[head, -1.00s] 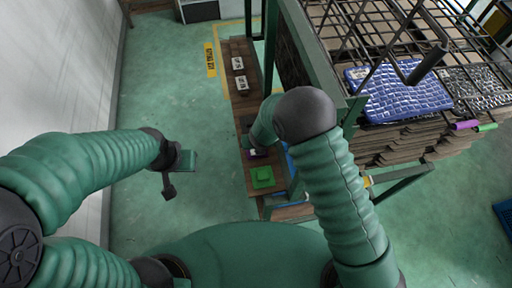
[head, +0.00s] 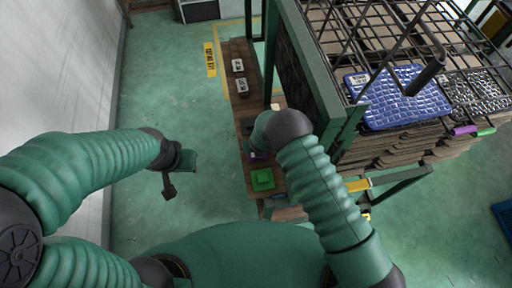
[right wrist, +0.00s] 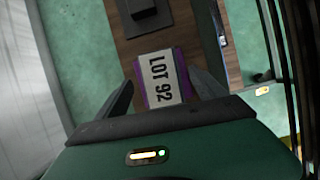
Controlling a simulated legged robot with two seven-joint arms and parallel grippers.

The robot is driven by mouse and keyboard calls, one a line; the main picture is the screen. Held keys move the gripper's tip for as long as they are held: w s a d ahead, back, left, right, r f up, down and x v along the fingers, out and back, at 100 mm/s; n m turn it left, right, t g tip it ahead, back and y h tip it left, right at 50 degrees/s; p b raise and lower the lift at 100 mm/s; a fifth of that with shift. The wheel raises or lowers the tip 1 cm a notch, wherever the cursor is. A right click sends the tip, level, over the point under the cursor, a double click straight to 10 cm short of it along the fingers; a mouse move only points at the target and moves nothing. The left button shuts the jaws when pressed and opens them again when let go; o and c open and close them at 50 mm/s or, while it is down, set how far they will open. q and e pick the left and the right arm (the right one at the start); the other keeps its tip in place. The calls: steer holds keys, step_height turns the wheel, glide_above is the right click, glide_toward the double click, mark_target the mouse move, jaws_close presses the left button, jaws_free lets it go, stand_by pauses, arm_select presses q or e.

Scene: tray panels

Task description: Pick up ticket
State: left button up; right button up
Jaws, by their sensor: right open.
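The ticket (right wrist: 164,78), a white card reading "LOT 92" with purple edges, lies on a wooden board (right wrist: 200,45) in the right wrist view. My right gripper (right wrist: 160,90) is open, one dark finger on each side of the ticket. I cannot tell whether the fingers touch it.
A green-framed rack with a blue tray (head: 400,98) and stacked panels stands at right. The floor at left is clear.

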steer(key=shift+d+f, duration=0.1)
steer(key=shift+f, duration=0.1)
stand_by(0.3)
steer(key=shift+c, duration=0.4)
steer(key=c, duration=1.4)
